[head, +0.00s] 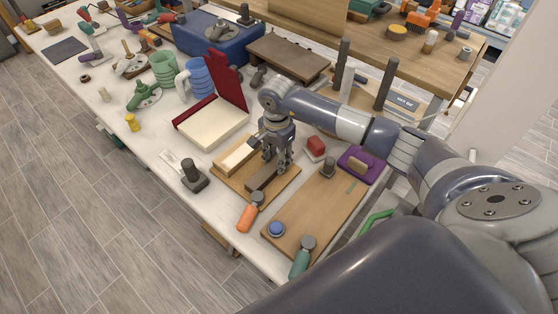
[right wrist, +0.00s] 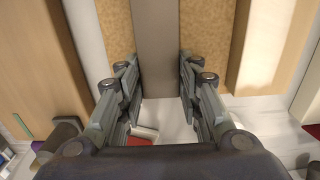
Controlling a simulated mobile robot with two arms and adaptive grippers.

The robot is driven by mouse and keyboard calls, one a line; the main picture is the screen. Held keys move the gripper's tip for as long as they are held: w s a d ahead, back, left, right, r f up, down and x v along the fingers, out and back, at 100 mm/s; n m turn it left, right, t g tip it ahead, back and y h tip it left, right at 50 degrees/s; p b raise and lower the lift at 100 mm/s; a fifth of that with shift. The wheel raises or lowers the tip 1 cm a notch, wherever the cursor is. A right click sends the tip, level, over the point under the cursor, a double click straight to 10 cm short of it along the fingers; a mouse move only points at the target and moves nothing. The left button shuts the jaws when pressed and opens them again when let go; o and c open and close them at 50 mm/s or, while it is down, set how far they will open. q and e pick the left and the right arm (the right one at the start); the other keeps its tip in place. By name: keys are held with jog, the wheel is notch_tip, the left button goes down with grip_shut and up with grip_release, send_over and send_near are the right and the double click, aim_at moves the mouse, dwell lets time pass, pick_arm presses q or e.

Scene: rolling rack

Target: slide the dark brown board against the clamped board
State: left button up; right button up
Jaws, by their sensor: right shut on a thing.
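The dark brown board (head: 262,179) lies on a tan wooden base board (head: 284,184) in the head view. My right gripper (head: 275,167) points down over it, its fingers on either side of its far part. In the right wrist view the dark brown board (right wrist: 158,45) runs between the fingers, and my right gripper (right wrist: 160,92) is shut on it. A paler board (head: 236,156), which looks like the clamped board, lies to its left; it also shows in the right wrist view (right wrist: 264,45). A strip of bare base board (right wrist: 211,45) separates the two. My left gripper is not in view.
An orange-handled clamp (head: 248,217) sits at the base board's near edge. A dark upright tool (head: 193,176) stands to the left. An open red box (head: 212,122) stands behind left.

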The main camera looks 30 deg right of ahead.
jog(key=shift+w+a+f+b, duration=0.1)
jog(key=shift+w+a+b, duration=0.15)
jog(key=shift+w+b, duration=0.4)
jog(key=shift+w+a+r+b, duration=0.1)
jog(key=shift+w+a+b, duration=0.15)
jog(key=shift+w+b, duration=0.45)
jog(key=shift+w+a+f+b, duration=0.1)
jog(key=shift+w+a+b, duration=0.15)
jog(key=shift+w+b, duration=0.4)
jog(key=shift+w, duration=0.15)
jog(key=shift+w+r, duration=0.15)
jog(key=shift+r, duration=0.05)
jog(key=o, duration=1)
jog(key=shift+o, duration=0.9)
jog(key=shift+w+a, duration=0.1)
jog(key=shift+w, duration=0.05)
jog(key=shift+f, duration=0.1)
